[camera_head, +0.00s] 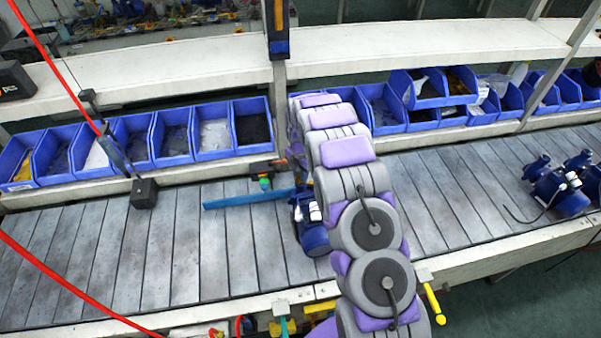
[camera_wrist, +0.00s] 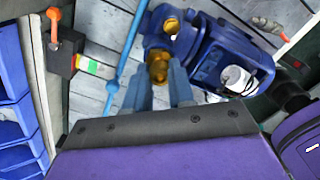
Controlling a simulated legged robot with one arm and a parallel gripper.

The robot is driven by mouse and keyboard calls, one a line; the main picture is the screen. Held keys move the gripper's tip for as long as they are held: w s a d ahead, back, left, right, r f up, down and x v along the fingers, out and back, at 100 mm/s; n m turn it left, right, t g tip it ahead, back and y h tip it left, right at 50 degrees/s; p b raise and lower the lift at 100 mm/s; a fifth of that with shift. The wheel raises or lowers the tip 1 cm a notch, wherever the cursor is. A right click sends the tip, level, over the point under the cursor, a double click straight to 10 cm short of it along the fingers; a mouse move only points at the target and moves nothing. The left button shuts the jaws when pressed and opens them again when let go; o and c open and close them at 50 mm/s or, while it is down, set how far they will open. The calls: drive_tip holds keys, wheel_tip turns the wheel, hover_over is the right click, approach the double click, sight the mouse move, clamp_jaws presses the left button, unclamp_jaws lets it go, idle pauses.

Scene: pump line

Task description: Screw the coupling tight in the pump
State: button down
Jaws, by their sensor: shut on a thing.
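The blue pump (camera_wrist: 225,55) lies on the slatted conveyor, in the upper middle of the wrist view. In the head view the pump (camera_head: 312,232) is partly hidden behind my arm. The brass coupling (camera_wrist: 158,68) is at the pump's left end in the wrist view. My gripper (camera_wrist: 160,84) is shut on the coupling, with one blue-grey finger on each side of it. Another brass part (camera_wrist: 171,26) sits just beyond it on the pump. How deep the coupling sits in the pump is hidden. The fingers do not show in the head view.
A blue bar (camera_head: 248,199) crosses the conveyor just left of the pump. A small box with an orange-topped lever (camera_wrist: 62,52) stands left of it in the wrist view. Blue bins (camera_head: 173,133) line the back. More blue pumps (camera_head: 562,188) stand at right. The left conveyor is mostly clear.

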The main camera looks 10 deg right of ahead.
drive_tip(key=m, duration=0.3)
idle(0.4)
drive_tip(key=m, duration=0.3)
drive_tip(key=shift+m+b, duration=0.35)
drive_tip(key=shift+m, duration=0.05)
drive_tip(key=m, duration=0.3)
drive_tip(key=shift+m, duration=0.3)
drive_tip(key=m, duration=0.3)
